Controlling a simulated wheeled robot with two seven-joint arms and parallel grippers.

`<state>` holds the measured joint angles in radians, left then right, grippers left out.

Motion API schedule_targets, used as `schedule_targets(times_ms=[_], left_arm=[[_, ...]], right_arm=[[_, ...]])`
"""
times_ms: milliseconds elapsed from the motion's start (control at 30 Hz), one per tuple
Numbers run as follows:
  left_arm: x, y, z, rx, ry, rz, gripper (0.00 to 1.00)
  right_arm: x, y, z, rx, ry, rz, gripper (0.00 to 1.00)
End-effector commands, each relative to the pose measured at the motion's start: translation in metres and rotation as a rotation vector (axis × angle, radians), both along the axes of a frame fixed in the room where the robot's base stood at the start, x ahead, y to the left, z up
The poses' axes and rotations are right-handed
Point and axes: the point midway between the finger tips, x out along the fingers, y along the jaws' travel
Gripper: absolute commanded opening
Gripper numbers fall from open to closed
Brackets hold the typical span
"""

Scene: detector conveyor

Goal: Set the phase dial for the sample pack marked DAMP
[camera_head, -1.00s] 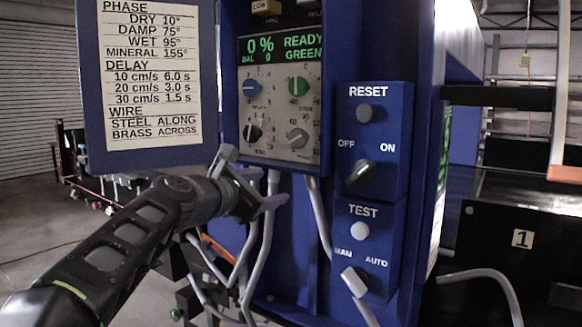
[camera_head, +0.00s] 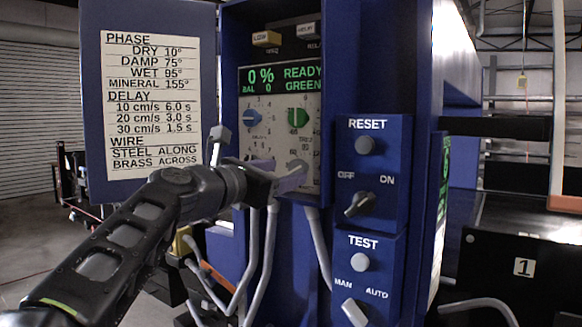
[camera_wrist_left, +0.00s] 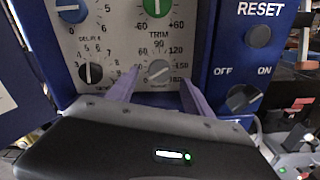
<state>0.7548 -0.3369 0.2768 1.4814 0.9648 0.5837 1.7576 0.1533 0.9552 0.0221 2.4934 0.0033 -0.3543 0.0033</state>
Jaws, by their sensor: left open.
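The grey dial (camera_wrist_left: 157,70) on the detector's panel has a degree scale around it, with 60, 90 and 120 readable in the wrist view. The caption below it is too small to read, and I cannot tell its exact setting. My left gripper (camera_head: 260,157) is open in front of the lower panel. In the wrist view its two fingers (camera_wrist_left: 158,90) stand apart on either side of the grey dial, slightly below it. The card (camera_head: 152,100) lists DAMP 75° under PHASE.
Close by are a blue dial (camera_wrist_left: 71,9), a green TRIM dial (camera_wrist_left: 157,5) and a black dial (camera_wrist_left: 90,73). The display (camera_head: 280,78) reads 0 %, READY, GREEN. A box with RESET button (camera_head: 365,146) and OFF/ON knob (camera_head: 360,204) juts out at right. Grey cables (camera_head: 262,255) hang below.

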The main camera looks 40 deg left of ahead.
Motion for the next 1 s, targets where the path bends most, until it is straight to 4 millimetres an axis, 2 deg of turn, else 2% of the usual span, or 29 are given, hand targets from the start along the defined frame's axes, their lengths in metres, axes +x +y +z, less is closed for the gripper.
schedule_targets(times_ms=[100,233,567,1000], left_arm=[[0.019,0.001,0.002,-0.002,0.002,-0.001,0.59],[0.032,0.001,0.001,-0.001,0.001,-0.001,0.59],[0.037,0.001,0.0,0.0,0.001,0.001,0.59],[0.036,0.001,0.0,0.0,0.0,0.0,0.24]], right_arm=[[-0.001,0.0,0.008,-0.002,0.003,0.0,0.36],[-0.001,-0.001,0.011,-0.003,0.004,-0.002,0.36],[-0.002,-0.001,0.011,-0.003,0.005,-0.001,0.36],[-0.002,-0.001,0.011,-0.003,0.005,-0.001,0.36]])
